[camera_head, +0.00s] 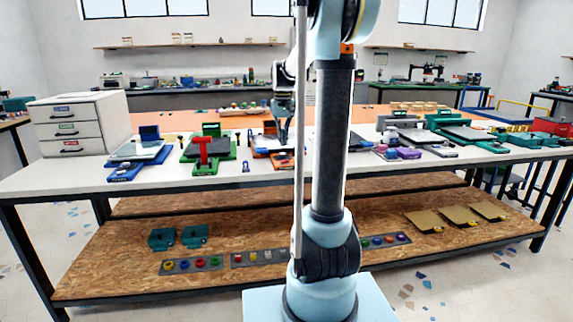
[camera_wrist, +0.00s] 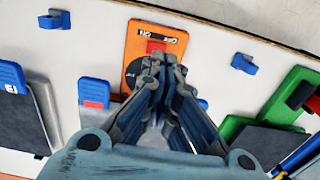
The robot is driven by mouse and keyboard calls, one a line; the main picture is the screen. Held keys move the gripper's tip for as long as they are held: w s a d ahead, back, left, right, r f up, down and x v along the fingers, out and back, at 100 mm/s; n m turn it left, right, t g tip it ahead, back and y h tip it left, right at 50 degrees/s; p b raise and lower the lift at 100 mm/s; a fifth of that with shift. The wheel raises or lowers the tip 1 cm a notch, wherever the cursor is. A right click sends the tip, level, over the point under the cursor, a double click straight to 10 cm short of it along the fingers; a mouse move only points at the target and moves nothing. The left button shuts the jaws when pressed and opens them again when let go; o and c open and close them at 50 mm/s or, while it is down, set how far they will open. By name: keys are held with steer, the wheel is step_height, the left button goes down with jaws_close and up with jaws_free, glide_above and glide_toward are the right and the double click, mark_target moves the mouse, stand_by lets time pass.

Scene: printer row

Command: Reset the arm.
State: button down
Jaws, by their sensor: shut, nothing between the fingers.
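My gripper (camera_wrist: 162,68) is shut and empty in the wrist view, with its fingertips together over an orange device (camera_wrist: 152,45) on the white table. A gap shows between the finger linkages behind the tips.
The white table (camera_head: 60,181) carries a drawer cabinet (camera_head: 79,123), a green device with a red handle (camera_head: 206,150) and blue-based devices. Small blue pieces (camera_wrist: 244,63) lie near the orange device. The wooden lower shelf (camera_head: 120,272) holds teal bins and trays. Bare floor lies in front.

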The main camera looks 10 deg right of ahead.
steer(key=shift+s, duration=0.1)
steer(key=s+f, duration=0.5)
steer(key=s, duration=0.6)
steer(key=s+f+t, duration=0.1)
steer(key=s+f, duration=0.5)
steer(key=s, duration=0.6)
steer(key=s+f+t, duration=0.1)
steer(key=s+f, duration=0.4)
steer(key=s, duration=0.6)
steer(key=shift+s+d+f, duration=0.25)
steer(key=shift+s+d, duration=0.05)
steer(key=shift+d, duration=0.05)
